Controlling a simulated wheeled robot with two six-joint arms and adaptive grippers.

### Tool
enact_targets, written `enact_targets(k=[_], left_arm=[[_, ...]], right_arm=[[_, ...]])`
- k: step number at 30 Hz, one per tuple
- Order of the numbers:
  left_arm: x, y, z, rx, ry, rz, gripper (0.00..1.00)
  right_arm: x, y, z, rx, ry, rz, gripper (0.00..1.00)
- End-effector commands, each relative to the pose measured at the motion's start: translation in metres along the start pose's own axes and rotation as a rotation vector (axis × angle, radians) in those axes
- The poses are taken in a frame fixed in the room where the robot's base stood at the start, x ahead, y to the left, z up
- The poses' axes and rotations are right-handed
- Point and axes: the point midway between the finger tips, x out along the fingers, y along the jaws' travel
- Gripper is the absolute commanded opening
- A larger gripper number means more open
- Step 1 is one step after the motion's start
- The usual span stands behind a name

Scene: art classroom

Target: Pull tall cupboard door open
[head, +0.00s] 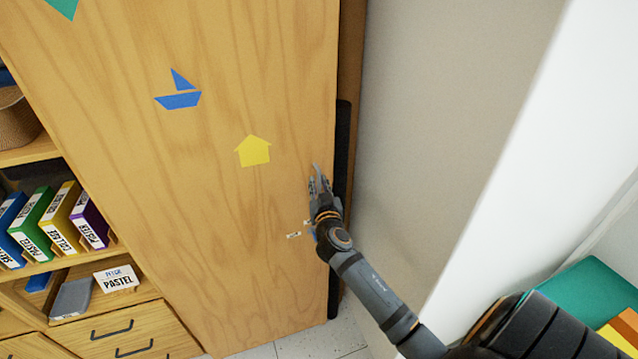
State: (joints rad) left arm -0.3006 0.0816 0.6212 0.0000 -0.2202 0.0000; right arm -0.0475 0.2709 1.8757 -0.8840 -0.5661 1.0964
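The tall cupboard door (230,220) is a large light-wood panel filling the middle of the head view, with blue boat and yellow house stickers. A long black vertical strip (341,150), which looks like its handle, runs along the door's right edge. My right gripper (319,180) is in front of the door's right edge, just left of the black strip, with its fingers pointing up in the picture. Whether the fingers touch the door or strip, and how far apart they are, I cannot tell. My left gripper is not in view.
A beige wall (430,130) is close on the right. Pale floor (320,342) shows below.

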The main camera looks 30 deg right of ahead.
Motion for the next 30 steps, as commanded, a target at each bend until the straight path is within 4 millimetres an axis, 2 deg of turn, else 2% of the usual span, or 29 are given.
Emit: enact_targets(k=[2, 6, 7, 25, 30], left_arm=[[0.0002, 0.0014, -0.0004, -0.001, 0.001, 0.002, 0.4], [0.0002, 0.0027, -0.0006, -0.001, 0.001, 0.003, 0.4], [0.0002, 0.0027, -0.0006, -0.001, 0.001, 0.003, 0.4], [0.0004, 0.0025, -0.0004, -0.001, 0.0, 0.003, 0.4], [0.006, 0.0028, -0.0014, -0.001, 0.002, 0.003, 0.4]], right_arm=[[-0.0002, 0.0, 0.0002, 0.0, 0.0, 0.0, 0.19], [-0.0003, 0.0, 0.0002, 0.0, 0.0, 0.0, 0.01], [-0.0003, 0.0, 0.0002, 0.0, 0.0, 0.0, 0.0], [-0.0005, -0.0002, 0.0004, 0.0, 0.0, 0.0, 0.0], [-0.0006, 0.0006, 0.0028, 0.001, -0.001, 0.013, 0.0]])
